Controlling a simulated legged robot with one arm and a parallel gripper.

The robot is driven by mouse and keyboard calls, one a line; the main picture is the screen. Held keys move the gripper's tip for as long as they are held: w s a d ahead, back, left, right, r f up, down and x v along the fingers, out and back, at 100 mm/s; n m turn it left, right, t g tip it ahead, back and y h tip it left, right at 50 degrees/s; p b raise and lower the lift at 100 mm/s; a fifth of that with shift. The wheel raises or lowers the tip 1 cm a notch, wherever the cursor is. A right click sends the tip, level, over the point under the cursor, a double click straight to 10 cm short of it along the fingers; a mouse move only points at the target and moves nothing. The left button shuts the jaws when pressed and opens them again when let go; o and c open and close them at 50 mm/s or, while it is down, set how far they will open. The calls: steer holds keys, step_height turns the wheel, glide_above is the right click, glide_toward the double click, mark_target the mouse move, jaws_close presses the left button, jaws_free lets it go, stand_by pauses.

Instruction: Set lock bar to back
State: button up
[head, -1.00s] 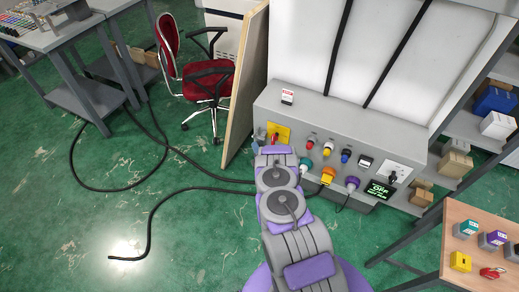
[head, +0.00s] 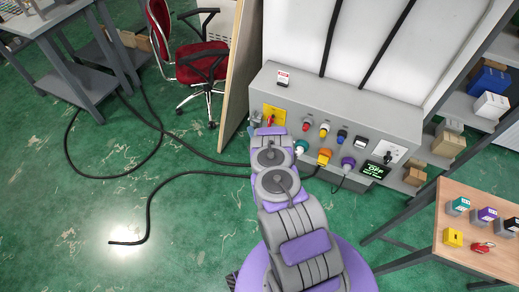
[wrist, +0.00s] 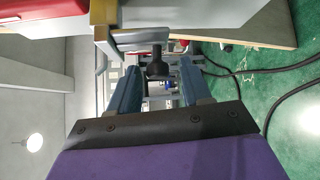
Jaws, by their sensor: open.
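The control box (head: 335,105) stands ahead of my arm. At its left end is a yellow plate (head: 279,112) with a red handle (head: 270,121). In the wrist view, a grey metal bar or bracket (wrist: 128,43) projects near a yellow edge (wrist: 103,14), with a dark round knob (wrist: 157,67) beside it; this looks like the lock bar, but I cannot tell its position. My gripper (wrist: 158,72) is open, its two blue-grey fingers on either side of the knob in the picture. I cannot tell whether they touch it. In the head view my arm partly hides the gripper.
Coloured plugs and knobs line the box, with a lit green display (head: 374,170) at right. A wooden board (head: 233,75) stands close on the left, beside a red chair (head: 200,60). Black cables (head: 150,205) lie on the floor. A table (head: 460,235) holds small blocks at right.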

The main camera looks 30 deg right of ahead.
steer(key=s+a+p, duration=0.1)
steer(key=s+p, duration=0.2)
steer(key=s, duration=1.2)
steer(key=shift+s+a+r+p, duration=0.2)
steer(key=shift+a+r+p, duration=0.2)
steer(key=shift+r, duration=0.05)
